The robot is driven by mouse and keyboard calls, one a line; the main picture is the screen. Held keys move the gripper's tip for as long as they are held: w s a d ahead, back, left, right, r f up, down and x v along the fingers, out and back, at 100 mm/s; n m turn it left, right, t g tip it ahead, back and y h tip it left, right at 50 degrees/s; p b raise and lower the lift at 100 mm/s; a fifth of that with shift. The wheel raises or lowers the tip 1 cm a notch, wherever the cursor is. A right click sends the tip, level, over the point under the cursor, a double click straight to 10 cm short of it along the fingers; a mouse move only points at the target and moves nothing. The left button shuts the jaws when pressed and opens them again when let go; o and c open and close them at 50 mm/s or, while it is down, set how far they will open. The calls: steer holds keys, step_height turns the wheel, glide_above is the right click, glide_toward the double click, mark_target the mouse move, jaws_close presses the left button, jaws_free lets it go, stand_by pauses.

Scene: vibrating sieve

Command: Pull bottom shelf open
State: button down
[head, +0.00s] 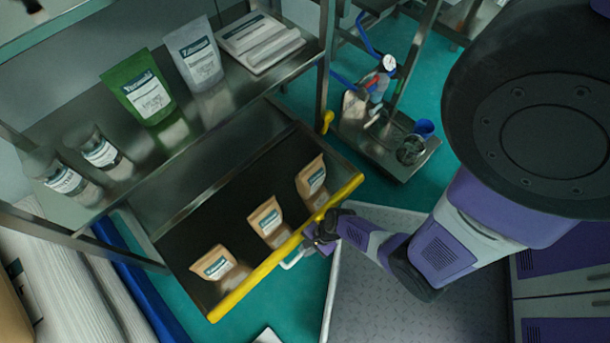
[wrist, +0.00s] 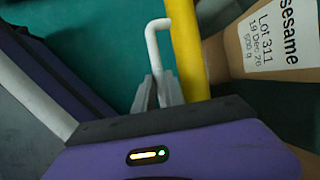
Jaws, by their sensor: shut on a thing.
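The bottom shelf (head: 270,188) is a dark tray with a yellow front edge (head: 265,275). It stands pulled out from under the steel rack, with several brown paper bags on it. A white handle (head: 291,263) sticks out from the yellow edge, and it also shows in the wrist view (wrist: 151,40). My gripper (head: 316,240) is at the yellow edge, shut on the white handle. In the wrist view its fingers (wrist: 156,92) close around the handle's lower part, beside the yellow edge (wrist: 188,50). The handle's lower end is hidden by the gripper.
A metal stand (head: 385,150) with a gauge is at the back right. Green floor shows in front of the shelf.

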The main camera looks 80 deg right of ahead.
steer(key=c, duration=1.4)
jaws_free()
steer(key=p+v, duration=0.4)
steer(key=v, duration=0.3)
steer(key=shift+s+r, duration=0.15)
steer(key=shift+r, duration=0.15)
steer(key=shift+d, duration=0.15)
